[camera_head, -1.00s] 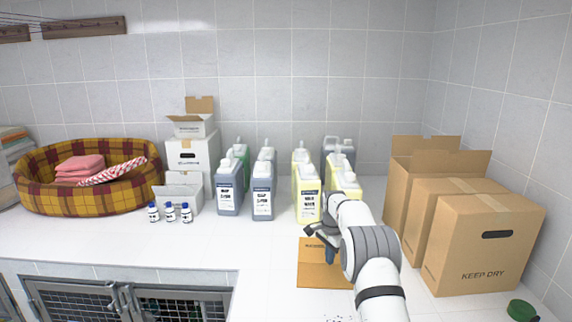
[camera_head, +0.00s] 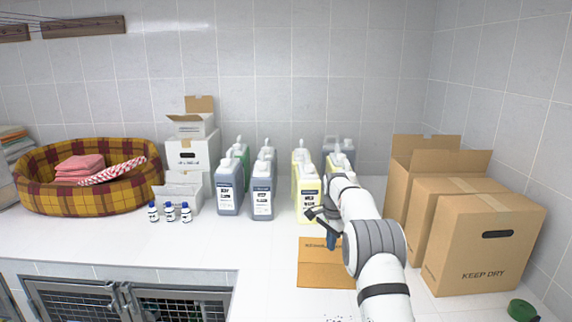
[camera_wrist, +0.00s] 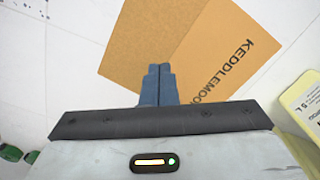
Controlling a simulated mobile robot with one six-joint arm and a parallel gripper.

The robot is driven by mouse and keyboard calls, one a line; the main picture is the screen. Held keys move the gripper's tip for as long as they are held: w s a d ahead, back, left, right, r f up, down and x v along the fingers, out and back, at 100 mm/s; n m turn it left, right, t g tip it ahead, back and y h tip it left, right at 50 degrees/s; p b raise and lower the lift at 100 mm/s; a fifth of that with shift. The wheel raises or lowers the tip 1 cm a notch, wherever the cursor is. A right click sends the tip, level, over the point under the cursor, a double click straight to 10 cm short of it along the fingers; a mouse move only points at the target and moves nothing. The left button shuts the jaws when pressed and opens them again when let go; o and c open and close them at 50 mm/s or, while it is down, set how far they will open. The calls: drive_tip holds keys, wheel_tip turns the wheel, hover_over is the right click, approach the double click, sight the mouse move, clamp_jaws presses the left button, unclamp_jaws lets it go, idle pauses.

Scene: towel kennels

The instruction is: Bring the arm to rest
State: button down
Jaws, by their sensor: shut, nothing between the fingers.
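My white arm reaches in from the lower right in the head view, over the white counter (camera_head: 262,262). My gripper (camera_head: 331,242) is at its end, above a flat orange-brown folder (camera_head: 322,275). In the wrist view, my gripper's blue fingers (camera_wrist: 159,72) are together with nothing between them. The folder (camera_wrist: 150,38) lies beneath them there, with the printed letters "KEDDLEMOOR" or similar partly covered by the gripper.
Grey jugs (camera_head: 262,192) and yellow jugs (camera_head: 308,200) stand behind my gripper. Cardboard boxes (camera_head: 480,245) stand close to the right of my arm. A plaid pet bed (camera_head: 85,195) and small bottles (camera_head: 170,212) are at the left. The front middle counter is clear.

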drive_tip(key=s+r+n+t+b, duration=0.1)
drive_tip(key=s+r+n+b, duration=0.15)
drive_tip(key=s+r, duration=0.55)
drive_tip(key=s+r+n+t+b, duration=0.1)
drive_tip(key=s+r+n+b, duration=0.2)
drive_tip(key=s, duration=1)
drive_tip(key=s+f+n+b, duration=0.1)
drive_tip(key=s+f+n, duration=0.2)
drive_tip(key=s, duration=1)
drive_tip(key=s+f+n+t+b, duration=0.1)
drive_tip(key=s+f+n, duration=0.2)
drive_tip(key=s, duration=1.1)
drive_tip(key=shift+d+f+b, duration=0.2)
drive_tip(key=shift+f+b, duration=0.2)
drive_tip(key=shift+f, duration=0.35)
